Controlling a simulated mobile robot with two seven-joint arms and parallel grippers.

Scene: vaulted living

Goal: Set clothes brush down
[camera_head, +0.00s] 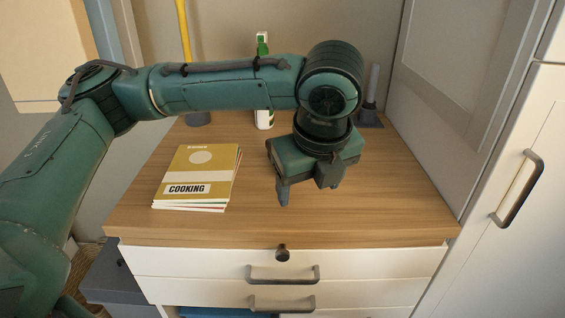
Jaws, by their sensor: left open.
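My left gripper (306,187) comes in over the wooden top of the drawer cabinet (340,222), pointing down. Its fingers are apart, with the tips close to the wood, and I see nothing held between them. I cannot make out a clothes brush for certain. A small dark rounded thing (282,253) shows at the cabinet's front edge, in front of the gripper and apart from it. I cannot tell whether it is a knob or the end of a handle. The gripper body hides part of the top behind it. My right gripper is not in view.
A stack of books marked COOKING (197,177) lies left of the gripper. A white and green bottle (264,119), a yellow-handled item (185,40) and a grey upright item (371,105) stand at the back. A white cupboard (520,190) stands at right. The top's front right is clear.

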